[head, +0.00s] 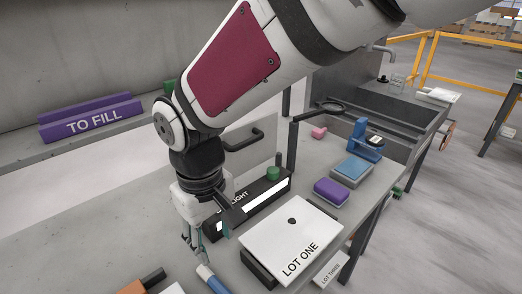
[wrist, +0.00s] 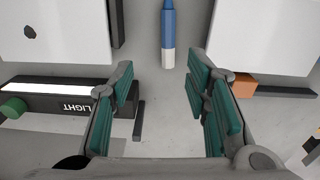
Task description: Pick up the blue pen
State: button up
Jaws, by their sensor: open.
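The blue pen (wrist: 168,28) lies on the grey stone slab in the wrist view. Its white end points toward my gripper, and its far end runs out of the top of the picture. The pen also shows at the bottom of the head view (head: 214,284), cut off by the edge. My gripper (wrist: 164,78) is open and empty, with its green-padded fingers spread on either side of the pen's line. The white end is just beyond the fingertips in the picture, with nothing between the pads. In the head view my gripper (head: 203,240) points down near the pen.
A black light bar (head: 250,205) stands beside my gripper. The white "LOT ONE" board (head: 290,235) lies to the right, with a purple block (head: 331,192) beyond it. An orange-ended dark item (head: 140,284) lies at lower left.

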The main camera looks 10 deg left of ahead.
aim_at(215, 282)
jog(key=f, duration=1)
jog(key=a+f+b, duration=0.1)
jog(key=f, duration=0.3)
jog(key=shift+s+a+f, duration=0.1)
jog(key=shift+s+f, duration=0.3)
grip_shut()
